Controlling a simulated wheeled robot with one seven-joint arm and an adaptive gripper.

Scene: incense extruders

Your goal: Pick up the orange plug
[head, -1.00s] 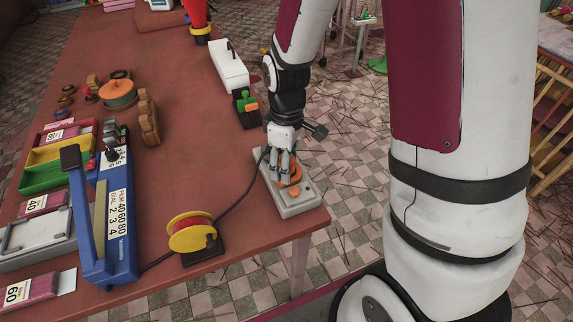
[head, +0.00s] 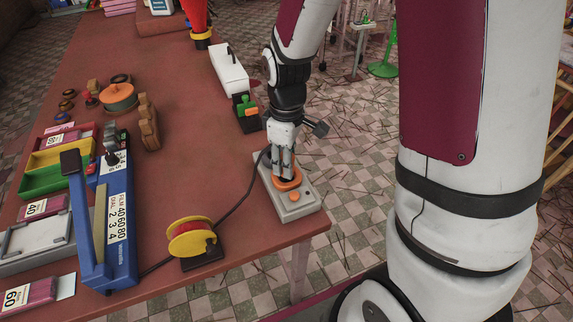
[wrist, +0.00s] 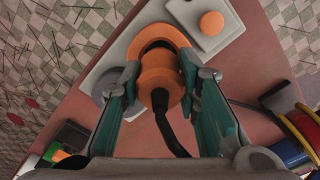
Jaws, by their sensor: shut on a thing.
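The orange plug (wrist: 160,72) is a round orange body with a black cable leaving it, seen in the wrist view between my fingers. My gripper (wrist: 160,85) has one finger on each side of the plug and is shut on it. In the head view my gripper (head: 284,170) points down at the grey box (head: 297,207) at the table's right edge. Orange shows around the fingertips, directly over the box. I cannot tell whether the plug touches the box.
The grey box also has an orange button (wrist: 211,22). A yellow and red spool (head: 192,238) stands left of it, with the black cable nearby. A blue machine (head: 108,225) stands further left. A white device (head: 229,68) and a small green and orange item (head: 247,108) stand behind my gripper.

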